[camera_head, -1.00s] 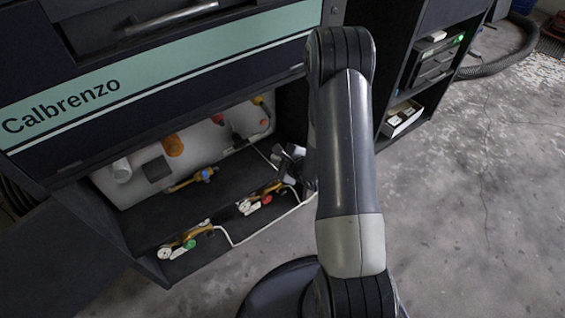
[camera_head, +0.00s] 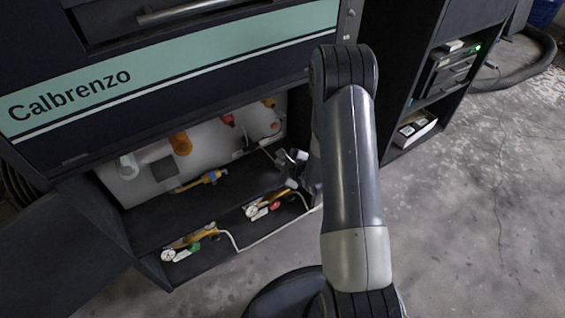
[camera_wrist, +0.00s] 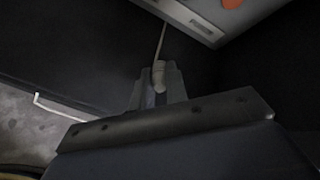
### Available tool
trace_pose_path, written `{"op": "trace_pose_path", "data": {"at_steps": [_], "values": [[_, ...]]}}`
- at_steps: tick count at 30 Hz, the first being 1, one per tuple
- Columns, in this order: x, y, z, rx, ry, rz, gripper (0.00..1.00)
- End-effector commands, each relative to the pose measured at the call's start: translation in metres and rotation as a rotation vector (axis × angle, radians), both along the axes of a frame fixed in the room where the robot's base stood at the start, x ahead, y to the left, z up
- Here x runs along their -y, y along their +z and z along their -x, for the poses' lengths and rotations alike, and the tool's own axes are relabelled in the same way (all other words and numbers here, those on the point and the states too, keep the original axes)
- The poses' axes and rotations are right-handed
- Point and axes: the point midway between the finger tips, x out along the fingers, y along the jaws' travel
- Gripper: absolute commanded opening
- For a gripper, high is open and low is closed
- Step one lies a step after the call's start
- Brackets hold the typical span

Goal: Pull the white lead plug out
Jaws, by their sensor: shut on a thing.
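My gripper (camera_wrist: 158,92) is shut on a small pale plug (camera_wrist: 159,74), whose end shows between the fingertips in the wrist view. A thin pale lead (camera_wrist: 161,42) runs from it up toward the edge of the light panel (camera_wrist: 203,25). In the head view my gripper (camera_head: 291,157) is inside the cabinet's low bay, close to the right end of the white panel (camera_head: 213,147). The lead shows there only as a thin line beside the gripper. The plug cannot be made out in the head view, and I cannot tell whether it sits in a socket.
The panel carries an orange fitting (camera_head: 181,143), a red one (camera_head: 228,119) and a yellow-handled valve (camera_head: 205,178). Brass valve sets (camera_head: 187,245) with a white hose stand on the bay's lower step. A shelf unit (camera_head: 440,75) stands right. The floor at right is clear.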

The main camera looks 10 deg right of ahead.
Motion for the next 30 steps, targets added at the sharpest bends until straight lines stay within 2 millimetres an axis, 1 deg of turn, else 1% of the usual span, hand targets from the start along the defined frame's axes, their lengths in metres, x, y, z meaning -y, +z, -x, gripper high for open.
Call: {"op": "trace_pose_path", "data": {"at_steps": [1,10,17,20,23,30], "values": [[0.0,0.0,0.0,0.0,0.0,0.0,0.16],[0.0,0.0,0.0,0.0,0.0,0.0,0.4],[0.0,0.0,0.001,-0.003,0.001,0.0,0.4],[0.002,0.004,0.006,-0.004,0.001,0.001,0.4],[0.005,0.013,0.017,-0.004,0.0,0.001,0.4],[0.019,0.042,0.055,0.0,-0.003,0.0,0.4]]}}
